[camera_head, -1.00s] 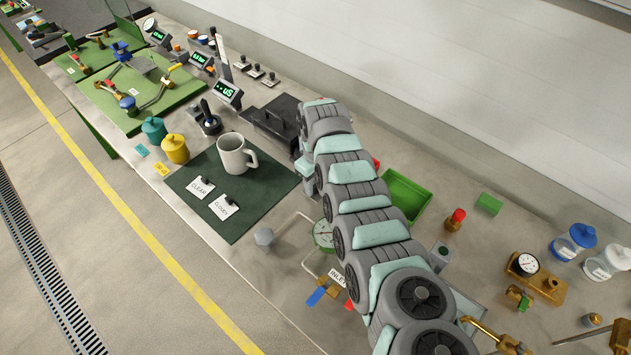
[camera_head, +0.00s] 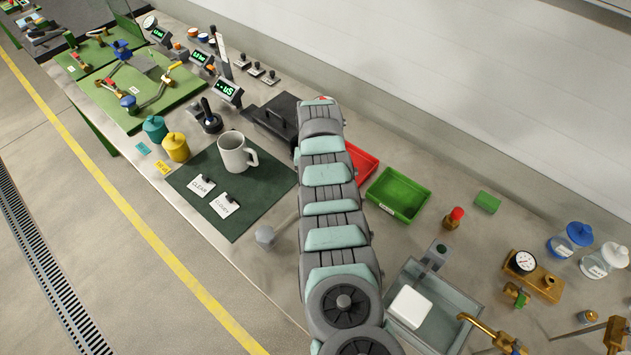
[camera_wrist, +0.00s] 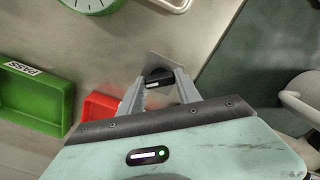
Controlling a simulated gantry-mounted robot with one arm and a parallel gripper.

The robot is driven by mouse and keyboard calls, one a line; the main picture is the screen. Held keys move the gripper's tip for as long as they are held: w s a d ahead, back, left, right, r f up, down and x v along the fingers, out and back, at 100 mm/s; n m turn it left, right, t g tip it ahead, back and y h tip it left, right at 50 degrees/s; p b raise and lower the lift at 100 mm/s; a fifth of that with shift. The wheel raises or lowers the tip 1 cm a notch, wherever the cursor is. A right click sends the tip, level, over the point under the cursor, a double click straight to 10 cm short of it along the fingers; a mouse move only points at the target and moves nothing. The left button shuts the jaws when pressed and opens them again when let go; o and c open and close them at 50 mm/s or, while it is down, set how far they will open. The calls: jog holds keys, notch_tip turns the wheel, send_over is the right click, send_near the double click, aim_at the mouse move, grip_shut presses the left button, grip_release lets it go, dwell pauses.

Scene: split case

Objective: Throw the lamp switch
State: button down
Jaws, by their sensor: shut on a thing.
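In the wrist view, my gripper (camera_wrist: 160,80) is shut on a small black part (camera_wrist: 158,77) with a white mark, between its two fingertips. The part stands by a small grey metal plate (camera_wrist: 166,60) on the bench. I take this black part for the lamp switch, though no label on it can be read. The fingers hide its sides. In the head view my arm covers my gripper and this part. No lamp can be made out for certain.
The green mat (camera_head: 238,219) with a white mug (camera_head: 234,152) lies left of my arm. A red tray (camera_head: 362,165) and a green tray (camera_head: 399,194) lie right of it.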

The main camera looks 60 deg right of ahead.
jog(key=shift+m, duration=0.6)
jog(key=c, duration=0.8)
grip_release()
jog(key=shift+c, duration=0.2)
jog(key=shift+r, duration=0.1)
notch_tip(320, 180, up, 11)
jog(key=shift+f, duration=0.2)
